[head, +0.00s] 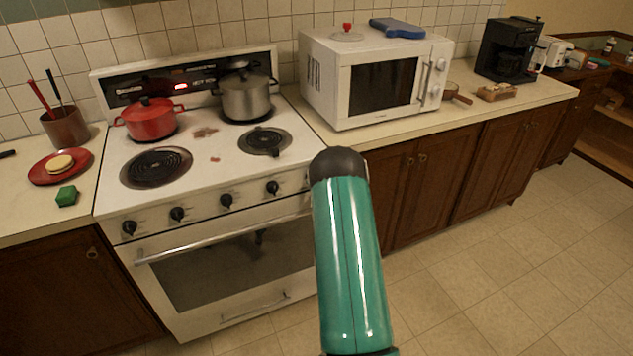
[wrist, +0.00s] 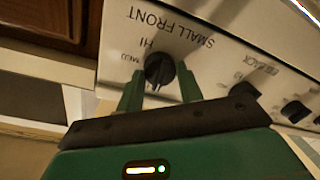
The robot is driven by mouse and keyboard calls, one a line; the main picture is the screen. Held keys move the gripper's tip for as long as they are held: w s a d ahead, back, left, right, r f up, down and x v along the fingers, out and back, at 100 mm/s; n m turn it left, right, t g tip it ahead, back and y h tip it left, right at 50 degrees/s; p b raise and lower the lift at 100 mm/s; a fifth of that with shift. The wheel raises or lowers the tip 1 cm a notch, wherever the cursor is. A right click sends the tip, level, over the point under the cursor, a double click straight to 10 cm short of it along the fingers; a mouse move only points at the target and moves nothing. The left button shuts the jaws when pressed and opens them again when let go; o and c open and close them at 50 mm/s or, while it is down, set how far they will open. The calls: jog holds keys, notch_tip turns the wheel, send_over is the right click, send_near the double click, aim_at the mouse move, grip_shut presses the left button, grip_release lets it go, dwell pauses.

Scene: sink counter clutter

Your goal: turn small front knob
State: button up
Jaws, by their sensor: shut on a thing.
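The small front knob (wrist: 158,69) is black and round, on the white stove panel under the upside-down words SMALL FRONT and HI. In the wrist view, my gripper (wrist: 160,80) has one green finger on each side of it and is shut on it. The knob's lower part is partly covered by the gripper. In the head view my teal arm hides the right end of the stove panel, and neither this knob nor my gripper shows there.
Other black knobs (head: 272,187) run along the panel to the left, above the oven handle (head: 225,230). A red pot (head: 150,119) and a steel pot (head: 246,96) stand on the rear burners. A white microwave (head: 335,80) stands on the counter at right. The tiled floor is clear.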

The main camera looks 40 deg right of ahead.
dwell(0.3)
jog(key=o, duration=1)
jog(key=v, duration=1.4)
jog(key=shift+w, duration=0.1)
